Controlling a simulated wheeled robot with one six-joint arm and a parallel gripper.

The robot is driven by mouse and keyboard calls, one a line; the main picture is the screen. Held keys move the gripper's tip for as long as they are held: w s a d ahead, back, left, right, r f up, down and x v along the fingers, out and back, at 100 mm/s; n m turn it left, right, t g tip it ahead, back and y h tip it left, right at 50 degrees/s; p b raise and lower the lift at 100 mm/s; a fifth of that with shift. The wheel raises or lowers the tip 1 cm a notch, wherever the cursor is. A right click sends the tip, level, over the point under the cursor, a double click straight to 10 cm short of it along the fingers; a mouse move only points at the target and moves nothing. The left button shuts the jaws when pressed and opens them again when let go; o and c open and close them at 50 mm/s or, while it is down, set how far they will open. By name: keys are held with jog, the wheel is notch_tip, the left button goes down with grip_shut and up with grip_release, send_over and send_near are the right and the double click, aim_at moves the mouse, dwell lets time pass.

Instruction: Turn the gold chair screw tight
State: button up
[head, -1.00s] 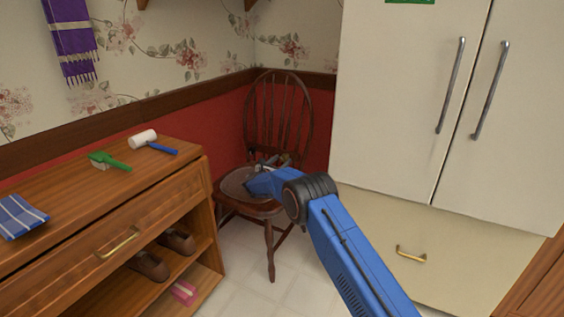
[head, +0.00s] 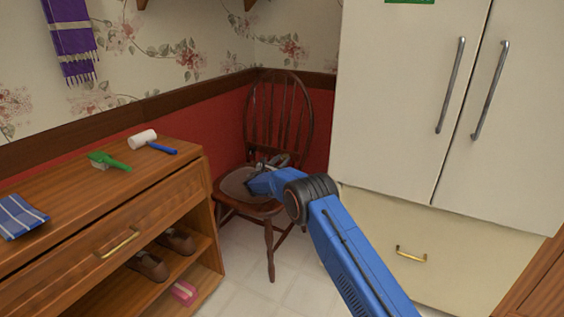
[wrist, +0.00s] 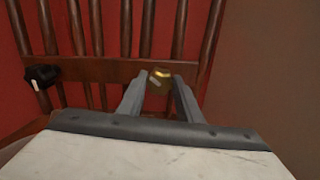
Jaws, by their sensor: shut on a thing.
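The dark wooden chair (head: 278,115) with a spindle back stands in the corner. In the wrist view its back rail (wrist: 110,70) crosses the picture. The gold screw (wrist: 161,72) shows on that rail between the tips of my gripper (wrist: 162,81), which is shut on it. A black knob (wrist: 40,77) with a pale mark sits further left on the rail. In the head view my gripper (head: 275,162) is over the chair seat at the chair back. The screw is hard to make out there, behind the wrist and fingers.
A wooden cabinet (head: 130,225) stands left of the chair, with a mallet (head: 145,139), a green-handled brush (head: 108,161) and a blue cloth (head: 18,216) on top. Shoes (head: 150,266) lie on its shelf. A white fridge (head: 400,110) stands close on the right. Floor shows between them.

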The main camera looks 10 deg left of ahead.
jog(key=m, duration=0.5)
jog(key=shift+d+f+m, duration=0.1)
jog(key=shift+m, duration=2.4)
jog(key=o, duration=1)
jog(key=shift+o, duration=0.2)
jog(key=shift+s+a, duration=0.2)
jog(key=shift+s, duration=0.25)
jog(key=v, duration=1.6)
jog(key=shift+s, duration=0.3)
